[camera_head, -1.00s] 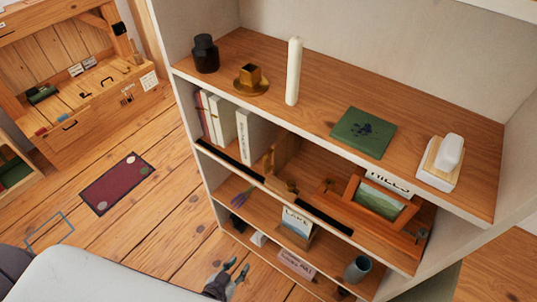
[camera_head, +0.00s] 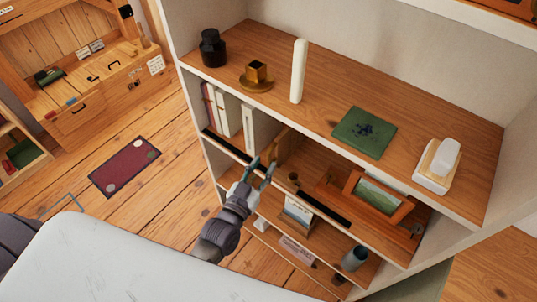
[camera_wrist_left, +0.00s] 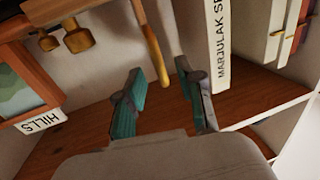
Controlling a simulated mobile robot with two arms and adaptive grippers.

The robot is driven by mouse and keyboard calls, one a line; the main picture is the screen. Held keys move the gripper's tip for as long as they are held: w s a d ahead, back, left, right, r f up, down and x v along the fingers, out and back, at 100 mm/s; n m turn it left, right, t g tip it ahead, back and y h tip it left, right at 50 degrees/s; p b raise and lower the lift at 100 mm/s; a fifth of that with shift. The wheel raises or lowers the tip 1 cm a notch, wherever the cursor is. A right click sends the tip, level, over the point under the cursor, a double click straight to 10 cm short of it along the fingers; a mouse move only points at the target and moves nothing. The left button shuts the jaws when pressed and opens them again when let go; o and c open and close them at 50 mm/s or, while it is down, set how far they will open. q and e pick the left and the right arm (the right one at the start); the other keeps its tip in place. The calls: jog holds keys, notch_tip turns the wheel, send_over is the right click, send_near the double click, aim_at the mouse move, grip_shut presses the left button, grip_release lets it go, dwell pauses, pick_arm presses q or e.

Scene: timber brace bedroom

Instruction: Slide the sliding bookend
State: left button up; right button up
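The sliding bookend (camera_head: 282,146) is a thin upright wooden panel on the second shelf, right of several books (camera_head: 230,118). Its rounded, lighter front edge (camera_wrist_left: 152,62) shows in the left wrist view. My left gripper (camera_head: 260,172) is at that shelf's front, just before the bookend. In the left wrist view the gripper (camera_wrist_left: 160,82) is open, with its teal-padded fingers apart and nothing clamped. The bookend's edge lies just beyond the fingertips, between their lines. A white book (camera_wrist_left: 217,45) stands on the other side of the right-hand finger. My right gripper is not in view.
Dark strips (camera_head: 323,208) run along the second shelf's front edge. A wooden picture frame (camera_head: 378,197) and small knobbed wooden pieces (camera_head: 293,177) stand right of the bookend. The top shelf (camera_head: 320,100) overhangs, holding a candle (camera_head: 298,72) and a green book (camera_head: 363,132).

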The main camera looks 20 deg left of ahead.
aim_at(268, 159)
pick_arm(q)
jog(key=shift+w+d, duration=0.15)
jog(key=shift+w, duration=0.8)
jog(key=shift+w+d, duration=0.15)
jog(key=shift+w, duration=0.8)
grip_shut()
jog(key=shift+a, duration=0.1)
